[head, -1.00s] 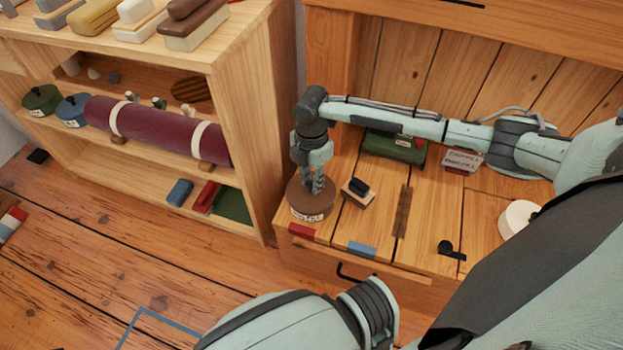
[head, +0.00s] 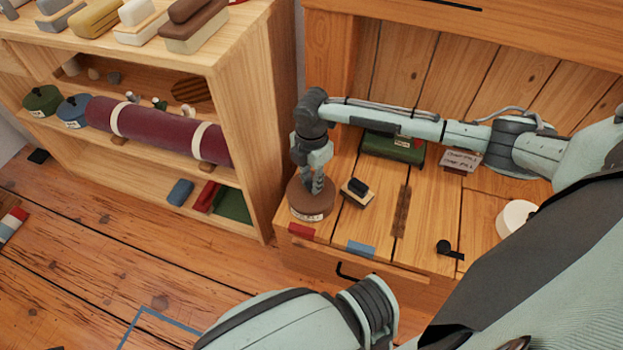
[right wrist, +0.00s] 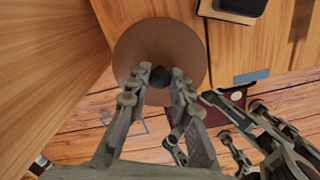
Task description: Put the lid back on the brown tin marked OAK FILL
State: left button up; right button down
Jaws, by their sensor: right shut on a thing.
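The brown tin (head: 311,212) with a pale label stands upright at the left end of the wooden bench, near its front edge. The label is too small to read surely. A round brown lid (right wrist: 155,45) with a dark knob (right wrist: 163,74) lies over it. My right gripper (head: 317,186) points down from above, its fingers shut on the knob in the right wrist view (right wrist: 160,76). The rim between lid and tin is too small to judge whether it sits flush. Jointed gripper parts, seemingly my left gripper (right wrist: 245,135), show lower right there; their opening is unclear.
A brush-like block (head: 357,193) stands just right of the tin. Red (head: 301,231) and blue (head: 361,249) patches mark the bench front. A green box (head: 393,147) is behind, a white round thing (head: 514,218) at right. A shelf (head: 245,150) stands close on the left.

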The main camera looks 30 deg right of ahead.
jog(key=shift+p, duration=0.4)
jog(key=shift+f+p, duration=0.2)
jog(key=shift+p, duration=0.15)
dwell(0.9)
jog(key=shift+p, duration=0.45)
dwell(0.3)
dwell(0.4)
jog(key=c, duration=1.3)
grip_release()
jog(key=shift+o, duration=0.7)
jog(key=o, duration=0.4)
jog(key=shift+r, duration=0.15)
